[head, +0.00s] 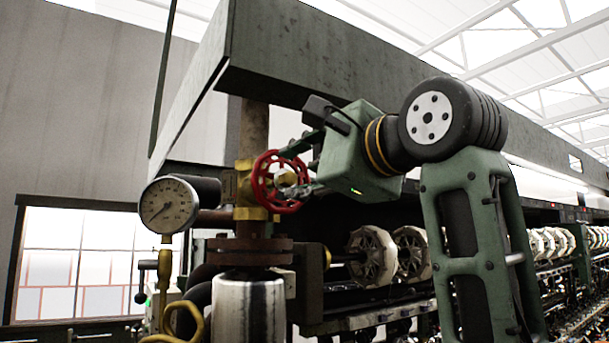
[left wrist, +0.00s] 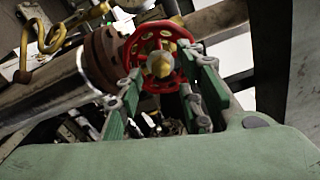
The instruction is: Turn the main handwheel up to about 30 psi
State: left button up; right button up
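The red handwheel (head: 262,186) sits on a brass valve (head: 246,212) on a vertical pipe. My left gripper (head: 291,170) is at the wheel's face, just to its right in the head view. In the left wrist view, the wheel (left wrist: 137,52) faces me around a brass hub (left wrist: 160,64). The left fingers (left wrist: 165,76) are spread wide, one near each side of the rim; I cannot tell whether they touch it. The round dial gauge (head: 168,205) is left of the valve, its needle toward the lower left; its numbers are too small to read. My right gripper is not in view.
A large dark green beam (head: 330,55) runs above the valve and my arm. A shiny metal cylinder (head: 248,310) stands below the valve flange (head: 237,251). Pale reels (head: 372,256) line the machine at right.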

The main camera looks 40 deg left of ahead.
pick_arm(q)
jog(key=m, duration=0.4)
jog(key=shift+d+m, duration=0.15)
jog(key=shift+m, duration=0.15)
jog(key=m, duration=0.3)
jog(key=shift+b, duration=0.4)
jog(key=m+b, duration=0.1)
jog(key=m, duration=0.6)
jog(key=shift+x, duration=1.5)
jog(key=v, duration=0.7)
jog(key=shift+d, duration=0.1)
